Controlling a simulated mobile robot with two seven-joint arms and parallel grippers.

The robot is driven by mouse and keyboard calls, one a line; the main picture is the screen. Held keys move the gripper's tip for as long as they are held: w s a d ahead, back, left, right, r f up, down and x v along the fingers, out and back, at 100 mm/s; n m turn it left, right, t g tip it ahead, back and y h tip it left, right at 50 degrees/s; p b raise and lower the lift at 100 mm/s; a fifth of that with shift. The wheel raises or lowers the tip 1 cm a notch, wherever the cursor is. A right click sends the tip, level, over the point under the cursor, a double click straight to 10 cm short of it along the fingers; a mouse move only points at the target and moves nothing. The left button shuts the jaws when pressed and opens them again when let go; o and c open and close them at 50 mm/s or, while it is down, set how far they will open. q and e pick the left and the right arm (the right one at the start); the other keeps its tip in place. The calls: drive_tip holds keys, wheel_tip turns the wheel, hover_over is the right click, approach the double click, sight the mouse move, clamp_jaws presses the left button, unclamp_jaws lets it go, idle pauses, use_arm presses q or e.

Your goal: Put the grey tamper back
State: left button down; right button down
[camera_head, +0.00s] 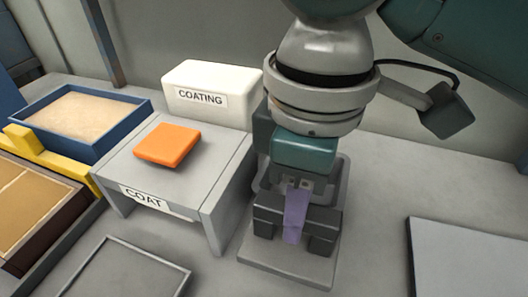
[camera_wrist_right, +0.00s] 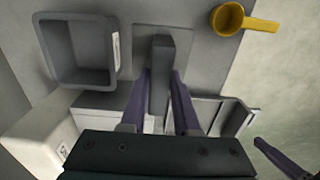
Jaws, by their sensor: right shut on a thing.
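My right gripper (camera_head: 296,232) reaches straight down over a grey stand (camera_head: 285,270) with dark blocks in the head view. In the right wrist view its two purple fingers (camera_wrist_right: 160,105) are shut on the upright grey bar of the grey tamper (camera_wrist_right: 162,70). The tamper is mostly hidden behind the gripper in the head view. I cannot tell whether it rests in the stand.
Left of the gripper stand a white COATING box (camera_head: 212,93) and a grey COAT stand (camera_head: 215,185) with an orange block (camera_head: 168,144) on it. A blue tray (camera_head: 137,102) of pale grains lies farther left. A yellow scoop (camera_wrist_right: 229,18) shows in the wrist view.

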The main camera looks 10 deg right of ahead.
sight(292, 247)
wheel_tip(292, 247, down, 8)
drive_tip(key=shift+f+b, duration=0.2)
drive_tip(key=shift+b, duration=0.7)
drive_tip(key=shift+f+b, duration=0.65)
drive_tip(key=shift+f, duration=1.45)
drive_tip(key=shift+f, duration=0.1)
drive_tip(key=c, duration=0.6)
unclamp_jaws()
drive_tip(key=shift+c, duration=0.2)
